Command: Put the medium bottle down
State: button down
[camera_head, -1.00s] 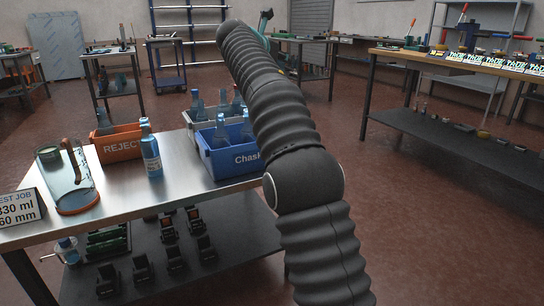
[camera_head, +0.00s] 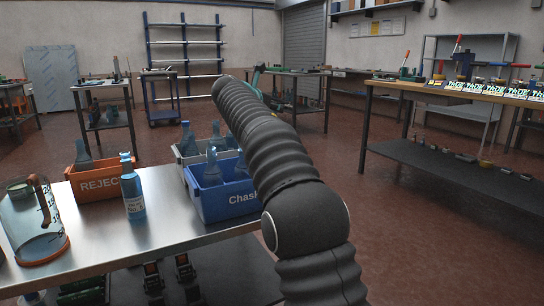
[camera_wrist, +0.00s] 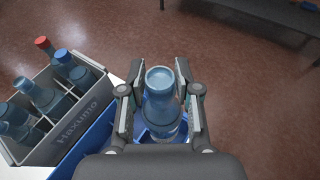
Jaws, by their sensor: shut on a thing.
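My gripper (camera_wrist: 160,108) is shut on a translucent blue bottle (camera_wrist: 162,103), with one jaw on each side of it. The bottle's round top faces the wrist camera. Blue crate surface shows around and below the bottle; I cannot tell whether the bottle touches it. In the head view the gripper and held bottle are hidden behind my arm. A labelled blue bottle (camera_head: 133,193) stands upright on the table (camera_head: 165,235).
An orange REJECT bin (camera_head: 95,183) and a clear cylinder (camera_head: 35,225) stand on the table. Open floor (camera_head: 430,240) lies right.

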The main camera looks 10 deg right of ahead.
notch_tip(320, 180, down, 10)
jog(key=b, duration=0.4)
jog(key=shift+f, duration=0.25)
jog(key=c, duration=0.8)
grip_release()
jog(key=shift+s, duration=0.1)
jog(key=v, duration=1.2)
jog(key=shift+p, duration=0.35)
